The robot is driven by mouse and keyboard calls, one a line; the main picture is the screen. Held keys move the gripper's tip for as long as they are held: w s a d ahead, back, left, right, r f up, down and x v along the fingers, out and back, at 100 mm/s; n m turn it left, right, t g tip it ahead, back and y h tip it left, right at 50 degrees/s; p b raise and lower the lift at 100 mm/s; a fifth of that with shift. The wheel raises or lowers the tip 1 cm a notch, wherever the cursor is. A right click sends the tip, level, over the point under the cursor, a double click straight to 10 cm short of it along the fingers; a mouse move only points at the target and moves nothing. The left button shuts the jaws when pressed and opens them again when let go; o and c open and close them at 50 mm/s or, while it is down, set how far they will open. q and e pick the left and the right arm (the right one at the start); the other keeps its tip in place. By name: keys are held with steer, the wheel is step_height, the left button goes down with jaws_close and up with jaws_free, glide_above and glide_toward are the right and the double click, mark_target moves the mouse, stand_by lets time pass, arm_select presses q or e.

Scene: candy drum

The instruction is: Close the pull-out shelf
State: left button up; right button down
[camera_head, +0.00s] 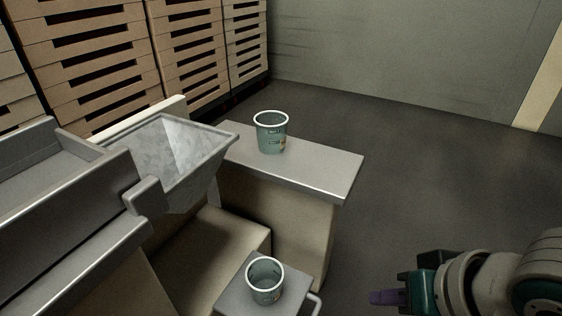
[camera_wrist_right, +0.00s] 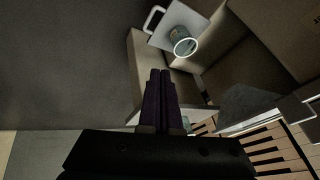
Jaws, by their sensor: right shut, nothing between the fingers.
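The pull-out shelf (camera_head: 232,294) is a grey plate at the bottom of the head view, sticking out of the beige cabinet, with a bar handle (camera_head: 315,304) on its right side. A grey-green bucket (camera_head: 265,281) stands on it. In the right wrist view the shelf (camera_wrist_right: 196,19), its handle (camera_wrist_right: 152,20) and the bucket (camera_wrist_right: 184,44) show at the top. My right gripper (camera_head: 374,297) is right of the handle and apart from it. Its purple fingers (camera_wrist_right: 160,76) are together and empty. My left gripper is not in view.
A second bucket (camera_head: 271,133) stands on the grey counter top (camera_head: 325,171). A metal hopper (camera_head: 178,158) and chute (camera_head: 50,215) are at the left. Stacked crates (camera_head: 95,60) line the back left. The floor (camera_head: 430,170) at the right is clear.

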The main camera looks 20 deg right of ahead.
steer(key=w+d+f+m+t+b, duration=0.1)
steer(key=w+d+f+m+b, duration=0.1)
steer(key=f+b, duration=1.05)
steer(key=w+d+f+m+b, duration=0.1)
steer(key=d+f+m+b, duration=0.1)
steer(key=f+b, duration=1)
steer(key=a+b+x, duration=0.1)
steer(key=b+x, duration=0.7)
steer(key=x, duration=0.7)
steer(key=shift+w+a+r, duration=0.25)
steer(key=shift+a+r, duration=0.05)
steer(key=shift+a, duration=0.05)
